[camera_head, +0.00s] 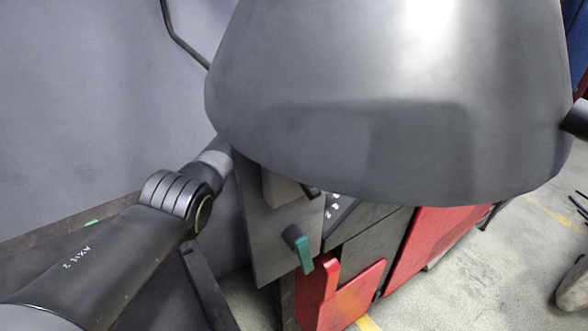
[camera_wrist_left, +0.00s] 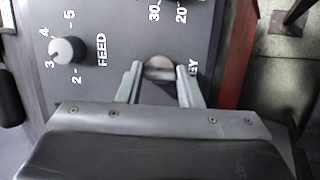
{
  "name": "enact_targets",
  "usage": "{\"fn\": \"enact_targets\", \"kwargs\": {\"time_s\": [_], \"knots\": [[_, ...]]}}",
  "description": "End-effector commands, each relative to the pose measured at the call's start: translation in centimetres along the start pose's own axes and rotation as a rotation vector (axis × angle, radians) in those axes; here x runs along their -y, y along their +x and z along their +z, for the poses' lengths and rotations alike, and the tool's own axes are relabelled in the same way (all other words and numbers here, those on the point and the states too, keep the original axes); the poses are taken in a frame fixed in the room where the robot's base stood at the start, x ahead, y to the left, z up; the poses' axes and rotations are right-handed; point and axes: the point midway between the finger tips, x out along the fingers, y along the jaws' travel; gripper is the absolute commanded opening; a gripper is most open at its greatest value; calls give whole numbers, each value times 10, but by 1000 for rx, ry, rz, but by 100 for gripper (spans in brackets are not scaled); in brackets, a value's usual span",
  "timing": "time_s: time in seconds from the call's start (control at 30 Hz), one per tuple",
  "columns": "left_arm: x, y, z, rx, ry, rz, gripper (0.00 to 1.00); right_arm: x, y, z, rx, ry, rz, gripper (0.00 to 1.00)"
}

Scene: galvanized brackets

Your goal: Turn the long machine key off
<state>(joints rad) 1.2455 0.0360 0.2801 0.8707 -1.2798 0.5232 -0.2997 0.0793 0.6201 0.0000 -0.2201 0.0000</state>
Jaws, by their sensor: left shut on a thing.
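The key (camera_wrist_left: 159,66) shows in the left wrist view as a rounded, pale metal piece on a dark grey control panel (camera_wrist_left: 118,22), beside a partly covered label ending in "EY". My left gripper (camera_wrist_left: 158,84) has its two fingers on either side of the key and is shut on it. The lower part of the key is dark and partly hidden, so its turn angle is hard to tell. In the head view the key and the left fingertips are hidden behind a large grey rounded shape; a bit of the panel (camera_head: 338,208) shows below it. My right gripper is not in view.
A round FEED knob (camera_wrist_left: 67,51) with numbers sits left of the key. A green lever (camera_head: 303,252) sticks out of the grey machine front. A red cabinet (camera_head: 345,296) stands below. Open concrete floor (camera_head: 470,275) lies at the right. A grey wall (camera_head: 90,95) is at the left.

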Motion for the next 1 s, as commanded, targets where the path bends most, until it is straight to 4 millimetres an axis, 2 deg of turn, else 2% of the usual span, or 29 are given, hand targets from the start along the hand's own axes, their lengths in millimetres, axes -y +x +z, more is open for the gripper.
{"fn": "enact_targets", "kwargs": {"time_s": [0.6,0.63,0.77,1.0], "knots": [[0,0,-1,-2,-39,12,10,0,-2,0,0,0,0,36],[0,0,-1,-2,-39,12,35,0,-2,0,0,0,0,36],[0,0,0,-2,-38,11,52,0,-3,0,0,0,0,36],[0,0,0,-1,-37,11,55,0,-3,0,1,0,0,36]]}}
